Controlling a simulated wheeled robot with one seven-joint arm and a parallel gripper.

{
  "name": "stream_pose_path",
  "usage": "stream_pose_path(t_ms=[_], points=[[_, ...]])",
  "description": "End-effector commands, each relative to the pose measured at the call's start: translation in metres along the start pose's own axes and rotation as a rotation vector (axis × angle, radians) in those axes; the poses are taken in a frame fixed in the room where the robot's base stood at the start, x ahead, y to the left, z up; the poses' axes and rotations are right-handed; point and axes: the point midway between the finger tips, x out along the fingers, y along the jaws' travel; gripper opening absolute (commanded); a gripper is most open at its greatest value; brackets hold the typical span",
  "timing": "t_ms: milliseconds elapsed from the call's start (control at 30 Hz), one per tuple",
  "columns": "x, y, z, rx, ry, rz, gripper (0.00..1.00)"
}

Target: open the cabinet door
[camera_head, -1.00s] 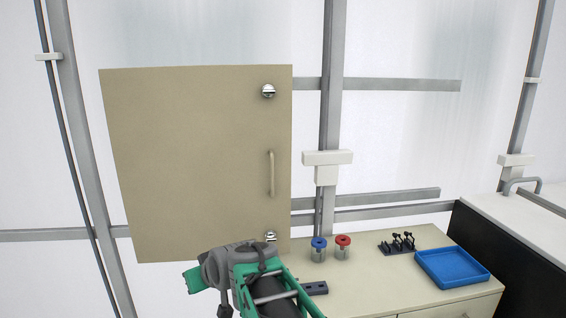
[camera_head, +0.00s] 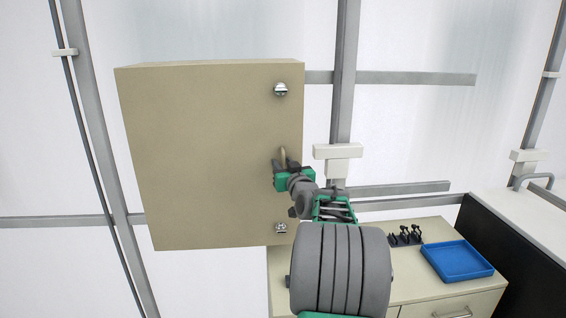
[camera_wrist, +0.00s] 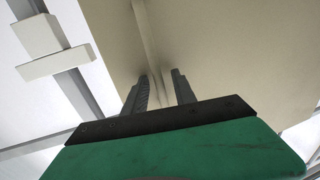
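The beige cabinet door (camera_head: 205,150) is shut and fills the upper left of the head view. Its thin vertical handle (camera_head: 283,153) is near the right edge, between two silver round fittings. My gripper (camera_head: 284,164) is at the handle and hides its lower part. In the wrist view, my gripper's two dark fingers (camera_wrist: 160,78) point at the door and are apart, one on each side of the handle (camera_wrist: 145,28). The gap between them looks wider than the handle, so they look open around it. Contact with the handle cannot be told.
Below right is a beige counter (camera_head: 410,290) with a blue tray (camera_head: 458,261) and a small black rack (camera_head: 405,236). A dark-sided bench (camera_head: 500,220) stands at the far right. A grey post (camera_head: 345,90) with a white bracket (camera_head: 338,151) is right of the cabinet.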

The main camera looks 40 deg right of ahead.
Motion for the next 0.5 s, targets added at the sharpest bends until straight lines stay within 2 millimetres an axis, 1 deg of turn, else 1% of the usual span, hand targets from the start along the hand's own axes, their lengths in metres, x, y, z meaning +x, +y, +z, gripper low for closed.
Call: stream_pose_path(t_ms=[133,500], points=[[-0.0003,0.0,0.0,0.0,0.001,0.0,0.33],[-0.0006,-0.0001,-0.0003,-0.001,0.001,0.0,0.02]])
